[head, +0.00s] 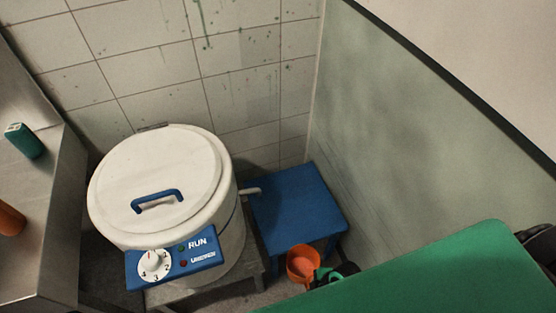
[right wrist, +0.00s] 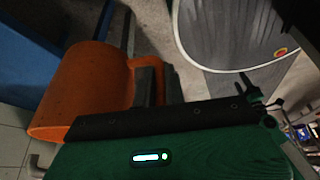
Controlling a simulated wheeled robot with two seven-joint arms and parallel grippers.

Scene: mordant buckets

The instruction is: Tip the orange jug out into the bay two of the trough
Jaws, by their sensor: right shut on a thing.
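The orange jug (head: 301,262) is low in the head view, in front of the blue stool, with its open mouth facing up toward the camera. In the right wrist view the jug (right wrist: 80,88) lies across the left half, with its handle side toward the fingers. My right gripper (head: 334,273) is shut on the jug at its handle side; its dark fingers (right wrist: 150,82) show in the wrist view. Whether the jug holds anything is unclear. I cannot make out a trough with bays in either view. My left gripper is out of view.
A white lidded drum (head: 160,185) with a blue control panel (head: 177,264) stands left of the jug. The blue stool (head: 296,209) has a bare top beside the right wall. A steel counter (head: 45,200) at far left carries a green item (head: 24,140).

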